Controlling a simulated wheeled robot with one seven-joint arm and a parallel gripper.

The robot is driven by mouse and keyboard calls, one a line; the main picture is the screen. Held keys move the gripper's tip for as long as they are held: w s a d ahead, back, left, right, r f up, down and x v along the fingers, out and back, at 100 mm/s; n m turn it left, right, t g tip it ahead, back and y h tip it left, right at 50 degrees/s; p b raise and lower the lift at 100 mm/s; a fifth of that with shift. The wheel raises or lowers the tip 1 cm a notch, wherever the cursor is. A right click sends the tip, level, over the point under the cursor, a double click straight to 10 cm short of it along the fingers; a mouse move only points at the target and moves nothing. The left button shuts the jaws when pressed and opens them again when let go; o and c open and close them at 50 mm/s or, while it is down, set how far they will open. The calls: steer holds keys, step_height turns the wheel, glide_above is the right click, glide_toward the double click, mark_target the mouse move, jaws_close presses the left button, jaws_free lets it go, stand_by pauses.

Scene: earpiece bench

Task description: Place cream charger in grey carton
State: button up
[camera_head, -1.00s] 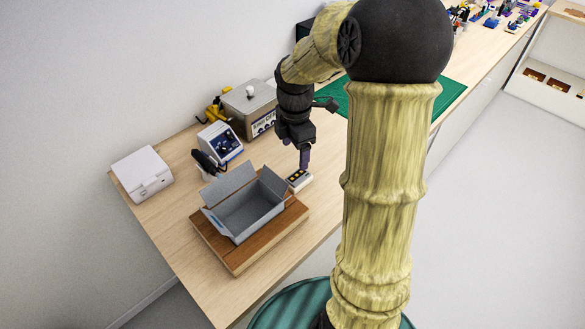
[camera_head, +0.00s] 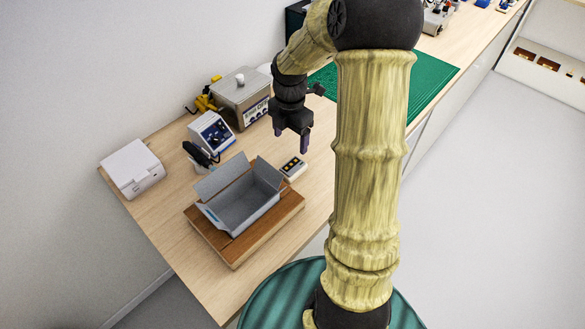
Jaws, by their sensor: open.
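The cream charger (camera_head: 293,167), a small block with a dark top panel and yellowish spots, lies on the bench just right of the grey carton. The open-topped grey carton (camera_head: 243,208) has its flaps up and out; its visible inside looks empty. It stands on a brown wooden board (camera_head: 236,254). My gripper (camera_head: 292,140) is open with nothing between its fingers. It points down and appears above and behind the charger, apart from it.
A blue-and-white station (camera_head: 211,134) with a dark handheld tool (camera_head: 198,154) stands behind the carton. A grey metal box (camera_head: 242,95) stands farther back. A white box (camera_head: 132,168) is at the left. A green mat (camera_head: 432,88) lies right. Bare bench lies left of the board.

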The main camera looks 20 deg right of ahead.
glide_above(292, 165)
steer(key=f, duration=0.7)
steer(key=shift+a, duration=0.2)
steer(key=shift+s+d+f+p, duration=0.1)
steer(key=shift+f+p, duration=0.25)
steer(key=shift+f, duration=0.15)
step_height(292, 165, down, 4)
steer(key=shift+d+f+p, duration=0.1)
steer(key=shift+p, duration=0.2)
steer(key=c, duration=1.2)
